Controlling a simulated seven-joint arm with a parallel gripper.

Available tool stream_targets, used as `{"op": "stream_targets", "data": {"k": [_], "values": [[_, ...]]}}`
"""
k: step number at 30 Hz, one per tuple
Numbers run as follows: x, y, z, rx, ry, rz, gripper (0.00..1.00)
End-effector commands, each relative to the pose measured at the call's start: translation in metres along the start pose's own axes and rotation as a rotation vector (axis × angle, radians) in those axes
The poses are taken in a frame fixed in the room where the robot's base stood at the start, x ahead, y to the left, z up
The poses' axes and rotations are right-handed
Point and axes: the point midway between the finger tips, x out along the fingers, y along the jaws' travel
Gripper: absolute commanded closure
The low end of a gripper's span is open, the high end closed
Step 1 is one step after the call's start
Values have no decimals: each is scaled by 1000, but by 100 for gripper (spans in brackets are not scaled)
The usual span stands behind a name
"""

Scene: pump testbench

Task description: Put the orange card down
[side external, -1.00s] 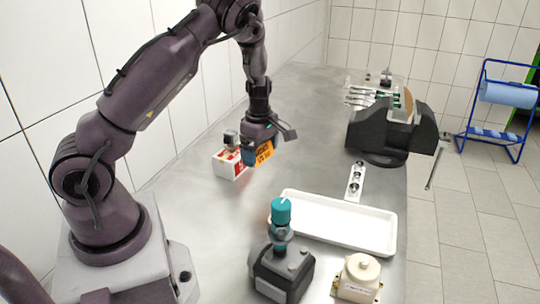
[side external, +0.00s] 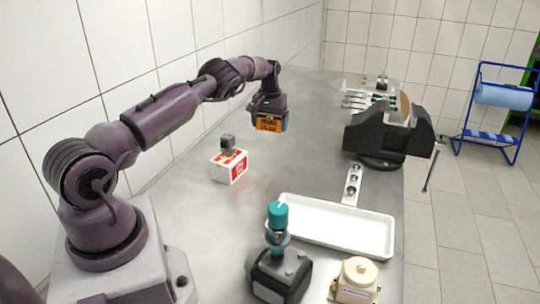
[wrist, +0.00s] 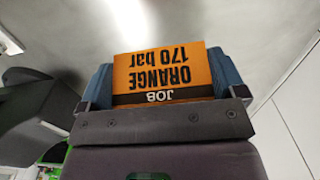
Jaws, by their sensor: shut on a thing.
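The orange card (side external: 269,123) carries black print and is held in my gripper (side external: 270,118) above the steel table. In the wrist view the card (wrist: 160,72) sits between the two blue fingers of my gripper (wrist: 163,82), and its text "ORANGE 170 bar" and "JOB" reads upside down. The fingers are shut on the card's sides. In the side view the card hangs over the table beyond the red and white box, clear of other objects.
A white tray (side external: 337,225), a teal-topped pump (side external: 279,262), a cream part (side external: 358,279) and a dark vise (side external: 388,135) stand right. The table's middle (side external: 310,150) is clear.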

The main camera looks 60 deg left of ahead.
Motion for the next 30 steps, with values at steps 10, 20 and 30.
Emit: {"op": "stream_targets", "data": {"k": [10,20,30], "values": [[54,-1,-1,15,0,-1,32],[93,-2,-1,14,2,-1,32],[98,-1,-1,13,2,1,32]]}}
